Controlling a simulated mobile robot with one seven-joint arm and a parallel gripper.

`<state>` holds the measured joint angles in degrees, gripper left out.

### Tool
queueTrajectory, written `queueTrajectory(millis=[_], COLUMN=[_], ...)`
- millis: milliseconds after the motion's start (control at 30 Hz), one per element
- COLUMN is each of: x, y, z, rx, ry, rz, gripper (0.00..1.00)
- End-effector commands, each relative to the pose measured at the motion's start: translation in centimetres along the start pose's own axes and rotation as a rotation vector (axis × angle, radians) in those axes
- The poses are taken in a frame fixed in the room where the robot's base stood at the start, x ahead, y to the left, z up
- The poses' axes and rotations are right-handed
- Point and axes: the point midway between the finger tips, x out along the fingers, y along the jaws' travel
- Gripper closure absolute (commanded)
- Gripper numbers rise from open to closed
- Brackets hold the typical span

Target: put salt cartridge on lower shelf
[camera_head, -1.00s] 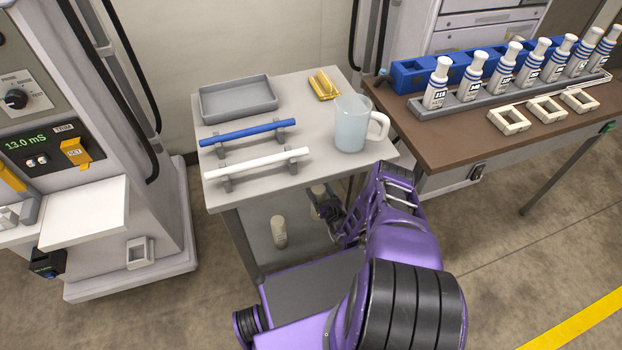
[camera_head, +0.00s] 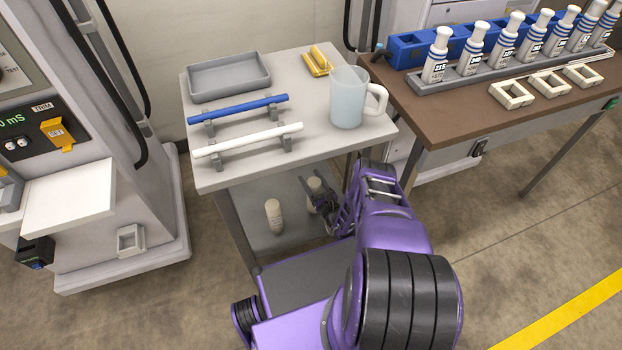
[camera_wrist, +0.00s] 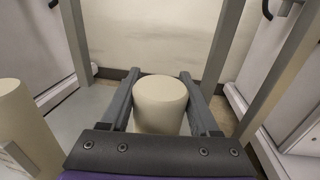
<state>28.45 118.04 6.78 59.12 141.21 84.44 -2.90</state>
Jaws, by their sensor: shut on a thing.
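A cream salt cartridge (camera_wrist: 160,102) is between the two fingers of my gripper (camera_wrist: 162,112) in the wrist view, and the gripper is shut on it. In the head view the held cartridge (camera_head: 314,187) and my gripper (camera_head: 318,200) are in the space under the trolley top, at the lower shelf (camera_head: 251,222). I cannot tell whether the cartridge touches the shelf. A second cream cartridge (camera_head: 273,216) stands upright on the lower shelf, left of my gripper. It also shows at the left edge of the wrist view (camera_wrist: 22,130).
The trolley top (camera_head: 225,180) overhangs the shelf and holds a grey tray (camera_head: 228,76), blue and white rods on supports, and a jug (camera_head: 347,98). A brown table (camera_head: 440,128) at right carries several labelled bottles. Trolley legs (camera_wrist: 225,45) stand on both sides.

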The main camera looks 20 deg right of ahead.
Motion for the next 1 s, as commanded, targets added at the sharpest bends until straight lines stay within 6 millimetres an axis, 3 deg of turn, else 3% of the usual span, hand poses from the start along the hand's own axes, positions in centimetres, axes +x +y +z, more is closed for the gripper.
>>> queueTrajectory(millis=[100, 133, 300, 667, 1000], x=[0.0, 0.0, 0.0, 0.0, 0.1], y=[0.0, 0.0, 0.0, -0.1, -0.2], z=[0.1, 0.1, 0.1, 0.6, 6.7], rx=[0.000, 0.000, 0.000, 0.000, 0.001], ry=[-0.001, -0.001, -0.001, 0.000, -0.001], rz=[0.000, 0.000, 0.000, -0.001, -0.002], gripper=[1.00, 0.33, 0.03, 0.03, 0.03])
